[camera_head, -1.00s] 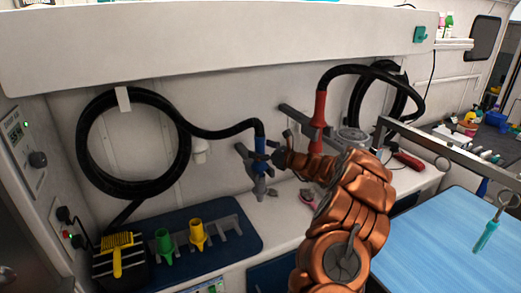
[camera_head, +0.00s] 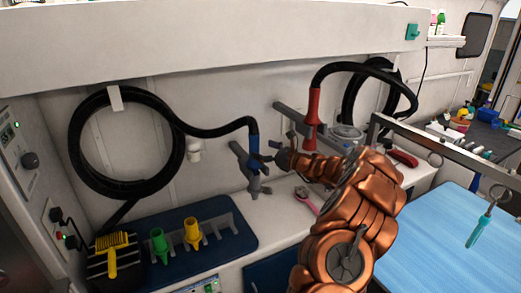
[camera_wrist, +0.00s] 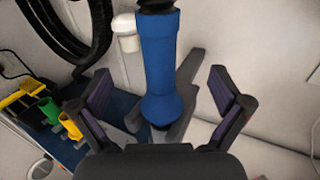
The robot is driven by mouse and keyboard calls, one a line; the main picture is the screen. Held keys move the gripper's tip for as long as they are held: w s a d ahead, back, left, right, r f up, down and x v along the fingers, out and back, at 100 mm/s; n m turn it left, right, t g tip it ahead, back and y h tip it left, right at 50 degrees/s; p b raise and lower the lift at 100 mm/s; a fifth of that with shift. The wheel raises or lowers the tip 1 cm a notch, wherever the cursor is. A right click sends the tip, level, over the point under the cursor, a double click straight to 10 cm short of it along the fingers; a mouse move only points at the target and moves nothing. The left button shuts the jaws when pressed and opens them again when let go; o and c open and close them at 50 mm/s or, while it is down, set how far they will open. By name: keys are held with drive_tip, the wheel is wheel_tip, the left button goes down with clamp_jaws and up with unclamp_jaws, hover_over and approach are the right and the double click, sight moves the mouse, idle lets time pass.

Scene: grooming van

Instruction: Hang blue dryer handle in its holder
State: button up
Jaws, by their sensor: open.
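The blue dryer handle (camera_head: 254,145) is upright near the back wall, with its black hose rising from its top. Its grey holder (camera_head: 239,156) sticks out from the wall at the handle; in the wrist view the holder (camera_wrist: 187,72) shows behind and right of the handle (camera_wrist: 158,65). The handle's lower end appears to be at the holder, but I cannot tell how firmly it sits. My gripper (camera_wrist: 160,98) is open, one finger on each side of the handle's lower part, with gaps on both sides. In the head view my gripper (camera_head: 273,158) is just right of the handle.
A red handle (camera_head: 312,118) hangs to the right. A coiled black hose (camera_head: 76,150) hangs at left. A dark blue mat (camera_head: 215,250) holds green (camera_head: 159,245) and yellow (camera_head: 192,232) nozzles. A pink brush (camera_head: 305,197) lies on the counter. A blue table (camera_head: 430,240) is at right.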

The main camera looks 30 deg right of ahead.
drive_tip(key=v, duration=0.6)
idle(1.1)
drive_tip(key=shift+s, duration=0.1)
idle(0.4)
